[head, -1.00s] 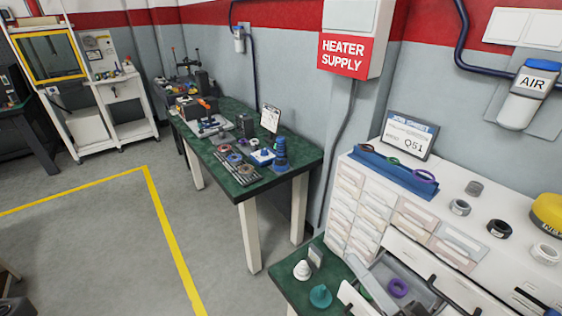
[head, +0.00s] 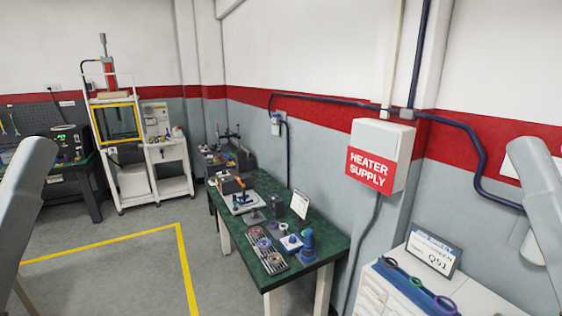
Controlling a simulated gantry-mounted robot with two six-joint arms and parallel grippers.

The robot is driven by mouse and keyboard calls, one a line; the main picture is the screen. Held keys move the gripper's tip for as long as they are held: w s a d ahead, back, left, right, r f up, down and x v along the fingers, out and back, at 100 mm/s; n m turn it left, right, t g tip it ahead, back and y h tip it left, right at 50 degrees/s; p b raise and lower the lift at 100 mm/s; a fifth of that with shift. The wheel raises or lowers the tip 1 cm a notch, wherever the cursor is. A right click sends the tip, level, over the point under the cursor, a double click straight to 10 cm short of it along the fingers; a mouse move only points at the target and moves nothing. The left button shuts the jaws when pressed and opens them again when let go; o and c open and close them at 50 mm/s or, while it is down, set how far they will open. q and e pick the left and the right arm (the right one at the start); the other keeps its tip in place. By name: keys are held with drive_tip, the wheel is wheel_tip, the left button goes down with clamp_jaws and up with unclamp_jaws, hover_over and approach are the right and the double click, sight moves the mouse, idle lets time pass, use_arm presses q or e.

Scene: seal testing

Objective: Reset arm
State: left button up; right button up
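Neither gripper shows in the head view. A grey arm link of mine stands at the left edge and another at the right edge. Both links run upward out of the lower part of the picture, and the hands are out of frame. I cannot see whether either gripper holds anything.
A green-topped bench (head: 325,250) with tools and rings stands along the wall. A white cabinet top (head: 480,290) with a blue ring rack (head: 408,289) is at lower right. A yellow-framed machine (head: 118,122) stands at back left. The grey floor (head: 110,280) is open.

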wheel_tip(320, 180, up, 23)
drive_tip(key=p, duration=1.9)
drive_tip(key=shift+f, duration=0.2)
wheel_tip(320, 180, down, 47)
drive_tip(key=b, duration=4.7)
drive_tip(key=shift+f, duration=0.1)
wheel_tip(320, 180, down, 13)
drive_tip(key=b, duration=1.3)
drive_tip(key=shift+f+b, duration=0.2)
drive_tip(key=shift+b, duration=0.15)
